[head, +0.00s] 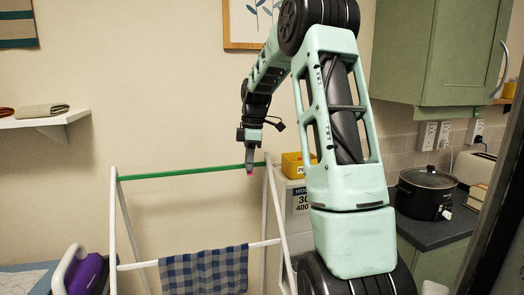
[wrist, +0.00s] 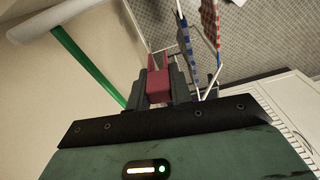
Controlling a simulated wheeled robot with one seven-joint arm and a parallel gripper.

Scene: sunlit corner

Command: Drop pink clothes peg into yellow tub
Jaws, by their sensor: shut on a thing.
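The pink clothes peg (wrist: 158,86) is held between the two dark fingers of my gripper (wrist: 160,90) in the wrist view. In the head view only a small pink tip of the peg (head: 249,172) shows below my gripper (head: 250,162), which points down near the green bar. The yellow tub (head: 291,166) stands on a white surface to the right of my gripper, apart from it. My arm hides the tub's right part and some of its lettering. I cannot make out the tub in the wrist view.
A white drying rack with a green top bar (head: 180,173) stands below and left of my gripper, with a blue checked cloth (head: 204,272) over a lower rail. A purple iron (head: 85,273) is at lower left. A black slow cooker (head: 425,193) sits on the right counter.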

